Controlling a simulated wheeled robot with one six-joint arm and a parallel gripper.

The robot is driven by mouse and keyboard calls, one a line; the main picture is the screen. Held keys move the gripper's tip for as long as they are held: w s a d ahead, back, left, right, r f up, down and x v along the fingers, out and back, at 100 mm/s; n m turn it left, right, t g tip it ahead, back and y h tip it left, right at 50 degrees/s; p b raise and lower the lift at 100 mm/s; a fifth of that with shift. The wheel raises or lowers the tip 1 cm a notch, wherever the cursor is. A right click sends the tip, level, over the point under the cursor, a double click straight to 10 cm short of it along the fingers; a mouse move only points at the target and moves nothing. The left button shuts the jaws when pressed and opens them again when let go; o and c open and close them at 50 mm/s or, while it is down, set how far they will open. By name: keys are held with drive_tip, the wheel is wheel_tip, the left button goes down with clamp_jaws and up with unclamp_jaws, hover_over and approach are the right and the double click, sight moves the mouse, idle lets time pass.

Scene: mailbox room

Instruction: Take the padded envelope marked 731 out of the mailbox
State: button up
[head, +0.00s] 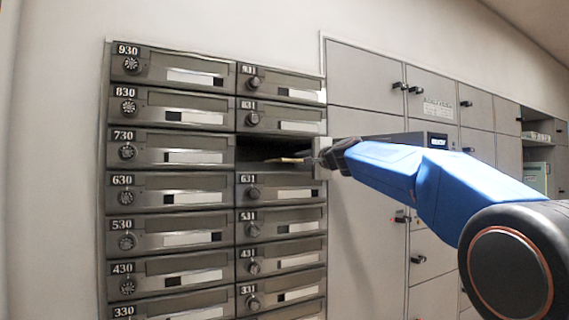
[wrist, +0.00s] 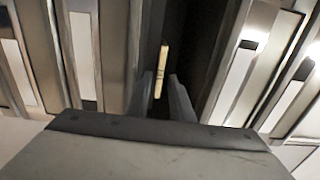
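The open compartment (head: 262,148) sits between boxes 831 and 631 in the right column; its own number does not show. The padded envelope (head: 284,160) is a thin tan strip lying inside it, its marking not readable. In the wrist view, the envelope (wrist: 161,68) appears edge-on, its near end between my two fingers. My gripper (head: 310,160) is at the compartment's mouth, coming from the right. In the wrist view, my gripper (wrist: 161,88) is open, with a gap showing on both sides of the envelope.
A light panel (head: 322,146), seemingly the opened door, stands at the compartment's right edge, close to my gripper. Closed mailboxes with dials surround the opening. Larger grey lockers (head: 362,78) with protruding black handles fill the wall to the right, behind my arm.

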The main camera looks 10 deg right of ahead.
sight(295, 161)
drive_tip(key=shift+x, duration=2.6)
clamp_jaws()
drive_tip(key=shift+r, duration=0.25)
drive_tip(key=v, duration=1.9)
